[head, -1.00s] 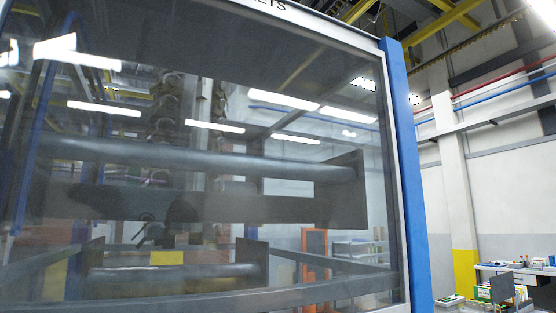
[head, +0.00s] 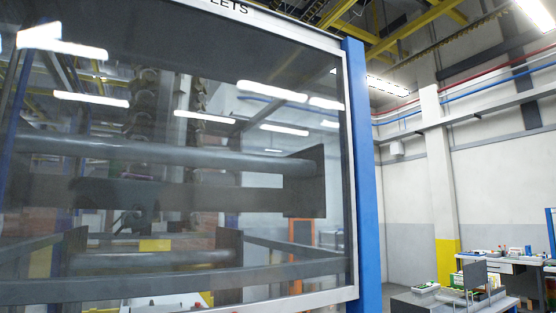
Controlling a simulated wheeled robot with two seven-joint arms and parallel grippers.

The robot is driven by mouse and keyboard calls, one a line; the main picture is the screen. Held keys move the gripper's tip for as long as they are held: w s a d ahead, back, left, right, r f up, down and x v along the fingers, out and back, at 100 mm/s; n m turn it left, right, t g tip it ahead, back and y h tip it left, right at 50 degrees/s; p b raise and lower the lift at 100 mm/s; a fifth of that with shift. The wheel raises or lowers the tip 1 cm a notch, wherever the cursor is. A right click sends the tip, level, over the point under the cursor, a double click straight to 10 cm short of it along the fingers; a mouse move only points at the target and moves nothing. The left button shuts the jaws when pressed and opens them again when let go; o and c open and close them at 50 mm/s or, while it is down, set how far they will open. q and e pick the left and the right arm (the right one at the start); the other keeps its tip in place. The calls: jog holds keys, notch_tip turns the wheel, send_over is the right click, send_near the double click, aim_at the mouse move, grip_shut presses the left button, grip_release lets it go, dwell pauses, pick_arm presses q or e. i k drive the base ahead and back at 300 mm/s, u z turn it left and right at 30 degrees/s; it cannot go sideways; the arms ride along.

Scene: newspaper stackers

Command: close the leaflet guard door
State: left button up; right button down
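The leaflet guard door (head: 190,235) is a large clear panel in a pale metal frame, filling the left and middle of the head view. Part of a label ending in "LETS" shows on its top rail. Its right edge stands beside a blue upright post (head: 363,180). Dark rollers and plates show through the panel, along with reflections of ceiling lights. I cannot tell whether the door is fully against its frame. Neither of my grippers is in view.
A grey table (head: 425,303) with small items stands at the lower right. A workbench (head: 515,262) with boxes is behind it. A pale wall column with a yellow base (head: 447,257) stands farther back. Open floor shows between the post and the column.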

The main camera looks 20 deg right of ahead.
aim_at(295, 303)
jog(key=z, duration=0.1)
jog(key=i, duration=0.5)
jog(key=u, duration=2.1)
